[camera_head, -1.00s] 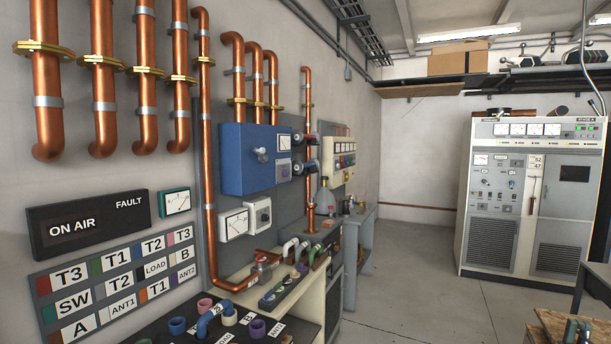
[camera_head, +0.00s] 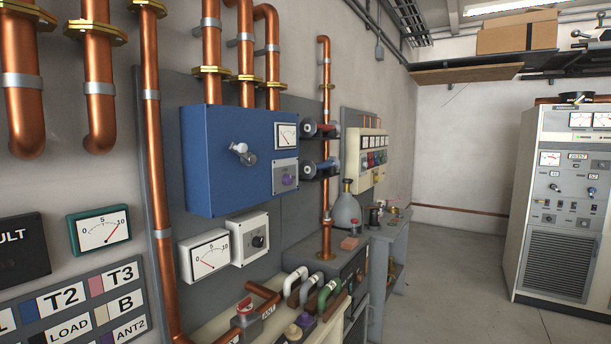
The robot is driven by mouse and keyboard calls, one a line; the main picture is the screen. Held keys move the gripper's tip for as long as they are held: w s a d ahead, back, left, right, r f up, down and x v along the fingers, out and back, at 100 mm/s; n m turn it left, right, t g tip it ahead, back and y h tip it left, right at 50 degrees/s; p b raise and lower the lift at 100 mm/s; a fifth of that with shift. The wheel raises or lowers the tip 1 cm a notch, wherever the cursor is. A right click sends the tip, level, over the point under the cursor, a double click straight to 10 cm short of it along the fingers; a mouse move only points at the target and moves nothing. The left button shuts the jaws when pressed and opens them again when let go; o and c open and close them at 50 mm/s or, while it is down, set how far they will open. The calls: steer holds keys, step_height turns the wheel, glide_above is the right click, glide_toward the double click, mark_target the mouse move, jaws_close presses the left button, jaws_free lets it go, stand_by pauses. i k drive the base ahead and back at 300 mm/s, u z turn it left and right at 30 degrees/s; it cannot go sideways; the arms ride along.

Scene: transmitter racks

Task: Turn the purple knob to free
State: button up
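Another purple knob-like piece (camera_head: 293,331) stands on the low bench at the bottom of the view. My gripper is not in view.
Two dark round fittings (camera_head: 322,129) stick out beside the blue box. Below it are a dial meter (camera_head: 206,257) and a rotary switch box (camera_head: 250,238). The bench with bent pipes (camera_head: 328,292) juts out. Open floor (camera_head: 450,270) lies to the right, before the transmitter rack (camera_head: 565,200).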

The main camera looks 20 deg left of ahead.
mark_target(286, 178)
steer(key=i, duration=1.85)
steer(key=u, duration=1.55)
